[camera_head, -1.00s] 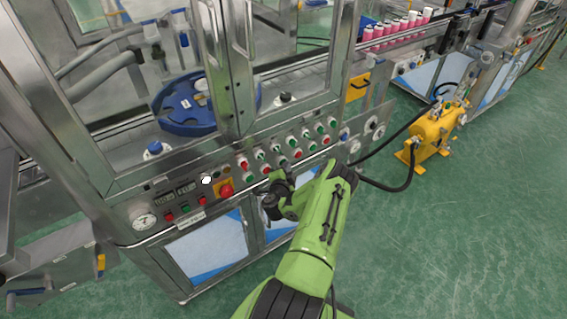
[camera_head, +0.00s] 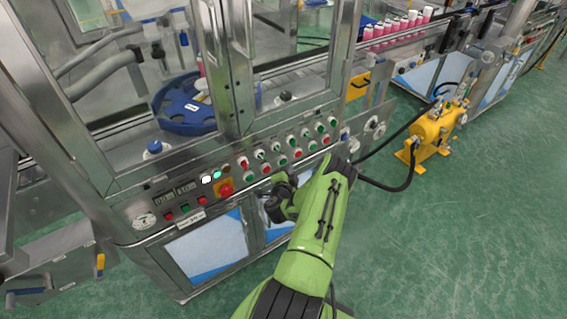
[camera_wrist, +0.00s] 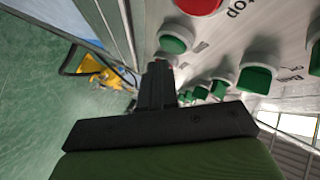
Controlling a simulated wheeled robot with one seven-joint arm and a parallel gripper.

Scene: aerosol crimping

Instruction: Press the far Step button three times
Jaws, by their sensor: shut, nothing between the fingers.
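The labels are mostly unreadable, so I cannot tell which button is the far Step one. My gripper (camera_head: 273,207) is shut and empty, in front of and below the rows in the head view. I cannot see it touching any button.
A blue wheel (camera_head: 180,105) and a pink can (camera_head: 201,66) are behind glass. A yellow pump unit (camera_head: 436,130) stands right on open green floor.

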